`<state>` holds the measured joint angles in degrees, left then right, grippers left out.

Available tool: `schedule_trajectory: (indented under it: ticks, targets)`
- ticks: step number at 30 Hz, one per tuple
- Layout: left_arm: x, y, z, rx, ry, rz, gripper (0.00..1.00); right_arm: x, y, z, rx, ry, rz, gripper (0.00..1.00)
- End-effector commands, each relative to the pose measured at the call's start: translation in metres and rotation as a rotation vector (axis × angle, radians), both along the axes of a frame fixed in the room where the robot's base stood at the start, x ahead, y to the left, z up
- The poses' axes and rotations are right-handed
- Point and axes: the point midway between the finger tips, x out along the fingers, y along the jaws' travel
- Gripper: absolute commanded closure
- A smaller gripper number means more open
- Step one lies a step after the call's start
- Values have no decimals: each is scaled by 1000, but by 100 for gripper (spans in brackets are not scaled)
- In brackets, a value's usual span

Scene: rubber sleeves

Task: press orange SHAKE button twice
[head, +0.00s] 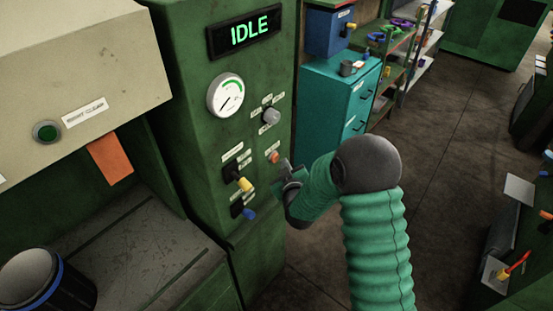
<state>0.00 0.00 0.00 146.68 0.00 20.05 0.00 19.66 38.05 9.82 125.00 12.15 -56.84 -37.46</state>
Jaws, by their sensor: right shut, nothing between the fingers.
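A green control cabinet (190,110) stands left of centre, with a display (245,32) reading IDLE. A small orange button (273,157) sits on its front panel, below a grey knob (271,116); its label is too small to read. My right gripper (284,168) is shut and empty, just below and right of the orange button. I cannot tell whether it touches the panel. My right arm, in a green ribbed sleeve, comes up from the bottom. My left gripper is not in view.
A round gauge (230,95), a yellow switch (244,184) and a blue switch (248,213) are on the same panel. A beige housing (70,60) with a green button (46,132) is at left. A teal drawer cabinet (335,90) stands behind.

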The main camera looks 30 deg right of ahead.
Motion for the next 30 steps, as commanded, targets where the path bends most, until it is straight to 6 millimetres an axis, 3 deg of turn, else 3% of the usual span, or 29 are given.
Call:
schedule_trajectory:
  ticks: [30]
  targets:
    - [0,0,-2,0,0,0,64,12,6,2,0,-1,0,100]
